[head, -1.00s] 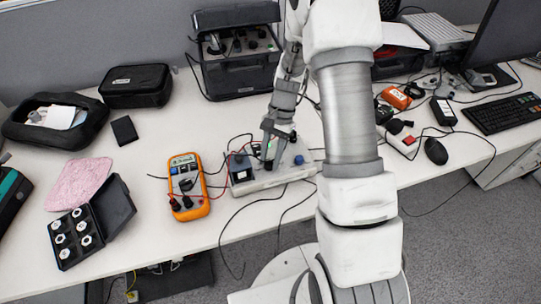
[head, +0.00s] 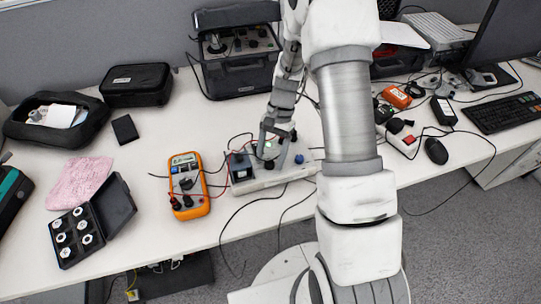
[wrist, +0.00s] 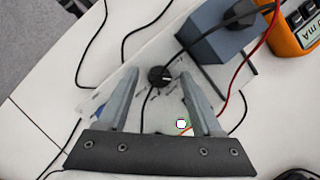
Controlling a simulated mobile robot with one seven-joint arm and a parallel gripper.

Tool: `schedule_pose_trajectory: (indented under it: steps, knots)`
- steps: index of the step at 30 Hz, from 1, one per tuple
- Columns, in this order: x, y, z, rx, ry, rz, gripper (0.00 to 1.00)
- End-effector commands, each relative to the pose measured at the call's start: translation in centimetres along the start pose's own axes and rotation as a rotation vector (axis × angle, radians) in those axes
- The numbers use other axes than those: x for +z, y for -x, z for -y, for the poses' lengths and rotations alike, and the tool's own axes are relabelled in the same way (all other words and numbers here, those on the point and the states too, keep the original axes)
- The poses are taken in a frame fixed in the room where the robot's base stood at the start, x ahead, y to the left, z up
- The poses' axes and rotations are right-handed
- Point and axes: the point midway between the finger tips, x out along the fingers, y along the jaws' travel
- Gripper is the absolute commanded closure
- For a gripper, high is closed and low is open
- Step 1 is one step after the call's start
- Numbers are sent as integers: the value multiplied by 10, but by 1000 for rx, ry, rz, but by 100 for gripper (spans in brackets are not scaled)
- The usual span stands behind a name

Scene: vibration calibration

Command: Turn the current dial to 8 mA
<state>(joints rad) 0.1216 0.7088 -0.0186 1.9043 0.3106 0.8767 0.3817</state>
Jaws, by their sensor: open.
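A black round dial (wrist: 160,76) with a light pointer mark sits on a light panel in the wrist view. I take it as the current dial; its scale is not readable. My gripper (wrist: 159,80) is open, with one finger on each side of the dial, apart from it as far as I can tell. In the head view my gripper (head: 268,152) is over the light grey device (head: 262,184) at the table's front. An orange multimeter (head: 188,187) lies to its left; part of it with "mA" lettering shows in the wrist view (wrist: 295,30).
A blue-grey box (wrist: 215,32) with black and red leads stands beside the dial. A blue knob (head: 299,159) is on the device's right. Black cables cross the table (head: 215,140). An open case of white-topped parts (head: 75,238) lies at left.

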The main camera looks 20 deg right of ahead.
Motion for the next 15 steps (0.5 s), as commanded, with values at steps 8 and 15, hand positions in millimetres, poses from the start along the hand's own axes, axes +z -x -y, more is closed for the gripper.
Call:
schedule_pose_trajectory:
  steps: [8,15]
  knots:
    - [0,16,1,-2,0,-2,33]
    - [0,71,1,-3,1,-5,33]
